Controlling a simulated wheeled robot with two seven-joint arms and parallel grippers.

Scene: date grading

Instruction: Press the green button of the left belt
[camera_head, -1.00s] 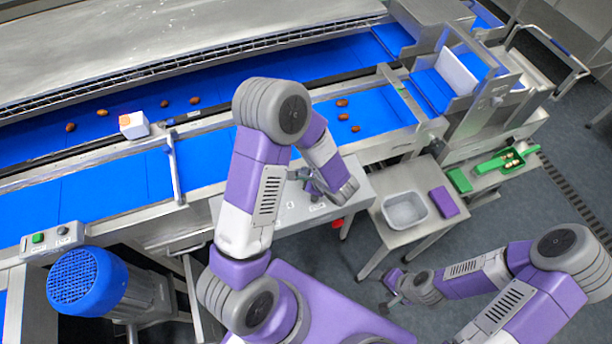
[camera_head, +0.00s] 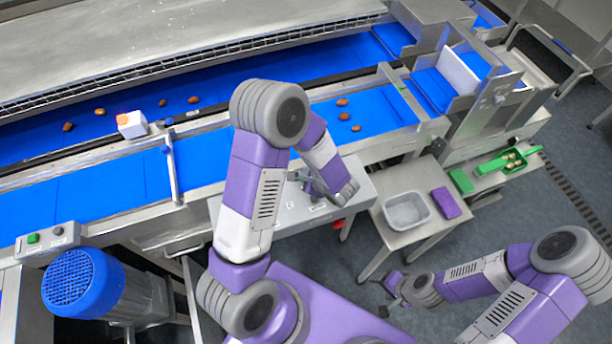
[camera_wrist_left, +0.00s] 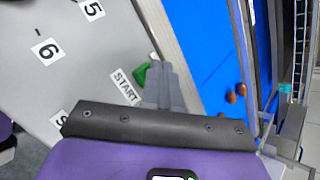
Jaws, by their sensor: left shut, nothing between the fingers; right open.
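A green button (camera_wrist_left: 141,75) beside a START label (camera_wrist_left: 126,86) shows in the left wrist view, partly hidden by my left gripper (camera_wrist_left: 164,66). My left gripper's fingers are shut and empty, with tips right beside this button; whether they touch it I cannot tell. In the head view my left gripper (camera_head: 296,177) is over the grey panel (camera_head: 288,214), and the button there is hidden. Another green button (camera_head: 33,238) is on a small control box (camera_head: 60,246) by the belt at the far left. My right gripper (camera_head: 388,283) is open and empty, low at the right.
Blue belts (camera_head: 100,190) run behind the panel, with several brown dates. A white box (camera_head: 131,125) stands at the belt edge. A red knob (camera_head: 338,224) is on the panel's side. A side table (camera_head: 397,238) with a grey tub (camera_head: 427,212) stands right. A blue motor (camera_head: 82,281) is front left.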

